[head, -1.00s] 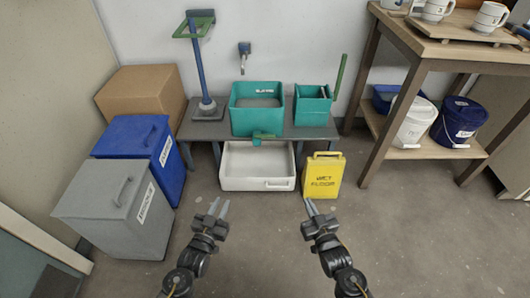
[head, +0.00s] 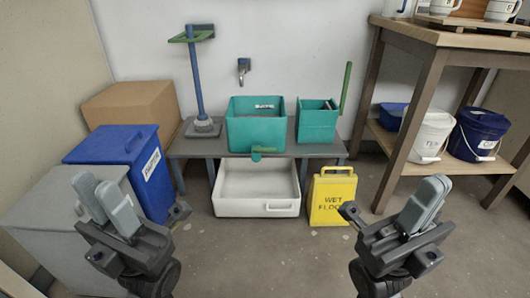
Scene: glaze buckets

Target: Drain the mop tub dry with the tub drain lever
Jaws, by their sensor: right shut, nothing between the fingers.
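The teal tub (head: 256,134), open-topped with a white label, stands in the middle of the low grey bench; I take it as the mop tub. How much water is in it I cannot tell. A small green lever (head: 258,153) sits at its lower front, likely the drain lever. My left gripper (head: 97,180) is open and empty at the lower left, in front of the grey bin. My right gripper (head: 434,181) is shut and empty at the lower right. Both are well apart from the tub and the lever.
A white basin (head: 257,208) lies below the bench front, with a yellow wet-floor sign (head: 332,198) to its right. A smaller teal box (head: 317,125) and a mop stand (head: 195,75) flank the tub. Blue (head: 112,150) and grey (head: 50,215) bins stand left, a wooden table (head: 400,130) right.

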